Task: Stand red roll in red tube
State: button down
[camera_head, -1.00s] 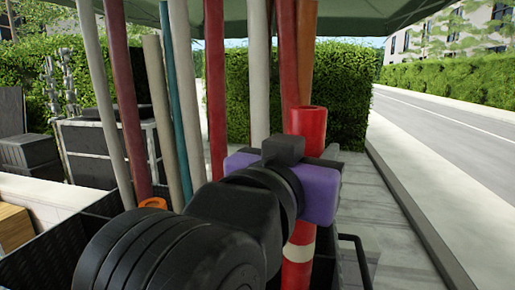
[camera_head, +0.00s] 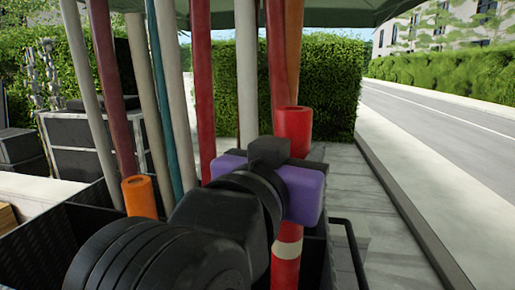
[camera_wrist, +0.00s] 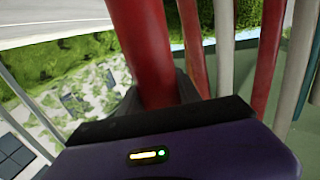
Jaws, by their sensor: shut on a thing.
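The red roll (camera_head: 293,126) is upright, with its open top end showing and a white band low on it. My gripper (camera_head: 286,172), purple and black, is shut around its middle. The roll also fills the upper middle of the wrist view (camera_wrist: 145,50), between the dark fingers. The roll's lower end runs down behind my arm and out of the bottom of the head view. I cannot tell what is under it. An orange tube (camera_head: 139,196) stands at the left of my arm. I cannot make out a separate red tube opening.
Several tall poles, white, red, teal and tan, rise behind my gripper, such as the white pole (camera_head: 246,70). A black crate wall (camera_head: 70,240) is at the left and a black handle (camera_head: 350,250) at the right. Paving and road lie open to the right.

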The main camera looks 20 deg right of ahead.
notch_tip(320, 180, down, 11)
jog(key=b, duration=0.8)
jog(key=shift+b, duration=0.4)
dwell(0.9)
jog(key=shift+f+b, duration=0.3)
jog(key=shift+f, duration=0.2)
dwell(0.5)
jog(key=c, duration=0.8)
grip_release()
jog(key=shift+o, duration=0.2)
jog(key=shift+s+a, duration=0.1)
